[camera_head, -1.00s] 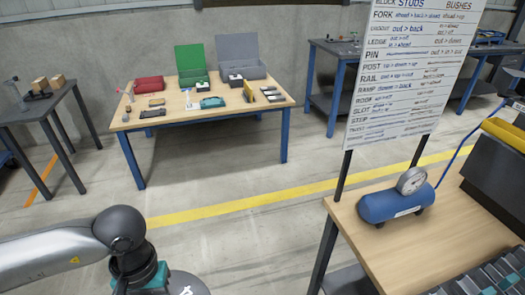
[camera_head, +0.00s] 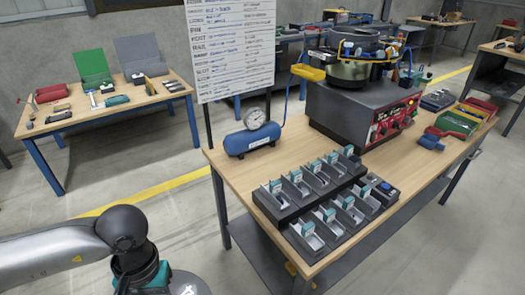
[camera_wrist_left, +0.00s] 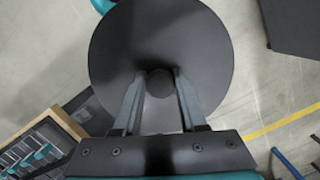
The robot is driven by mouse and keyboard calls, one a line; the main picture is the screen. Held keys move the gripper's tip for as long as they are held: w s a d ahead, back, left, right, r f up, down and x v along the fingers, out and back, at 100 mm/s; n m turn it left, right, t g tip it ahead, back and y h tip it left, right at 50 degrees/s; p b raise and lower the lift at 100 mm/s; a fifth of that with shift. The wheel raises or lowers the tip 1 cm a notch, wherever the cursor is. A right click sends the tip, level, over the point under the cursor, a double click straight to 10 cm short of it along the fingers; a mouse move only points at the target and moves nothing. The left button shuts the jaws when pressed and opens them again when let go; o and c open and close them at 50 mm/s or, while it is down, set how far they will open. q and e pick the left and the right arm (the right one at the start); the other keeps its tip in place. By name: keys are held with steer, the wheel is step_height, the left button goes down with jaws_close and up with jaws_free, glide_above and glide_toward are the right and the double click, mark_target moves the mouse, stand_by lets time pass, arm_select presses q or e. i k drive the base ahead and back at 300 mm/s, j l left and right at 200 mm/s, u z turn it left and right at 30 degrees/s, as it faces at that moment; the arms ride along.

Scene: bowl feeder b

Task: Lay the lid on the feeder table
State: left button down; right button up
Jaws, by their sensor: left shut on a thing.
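The lid (camera_wrist_left: 205,45) is a dark round disc with a short knob (camera_wrist_left: 159,83) at its middle, seen in the left wrist view. My left gripper (camera_wrist_left: 160,85) is shut on the knob, a finger on each side. The lid is held over the floor, with the edge of a wooden table at the lower left of that view. In the head view my left arm comes in at the lower left; its fingers and the lid cannot be made out there. The feeder table (camera_head: 228,170) has a wooden top and stands at the centre and right. My right gripper is not in view.
Bare wood shows right of the bins (camera_head: 425,165).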

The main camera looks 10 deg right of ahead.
mark_target(410, 161)
steer(key=l+z, duration=0.15)
steer(key=l, duration=0.25)
steer(key=i+l+z, duration=0.1)
steer(key=l, duration=0.25)
steer(key=i+l+z, duration=0.15)
steer(key=l, duration=0.2)
steer(key=l+z, duration=0.1)
steer(key=l, duration=0.3)
steer(key=i+l+z, duration=0.15)
steer(key=l, duration=0.2)
steer(key=i+l+z, duration=0.35)
steer(key=i, duration=0.3)
steer(key=i+z, duration=0.4)
steer(key=i, duration=0.25)
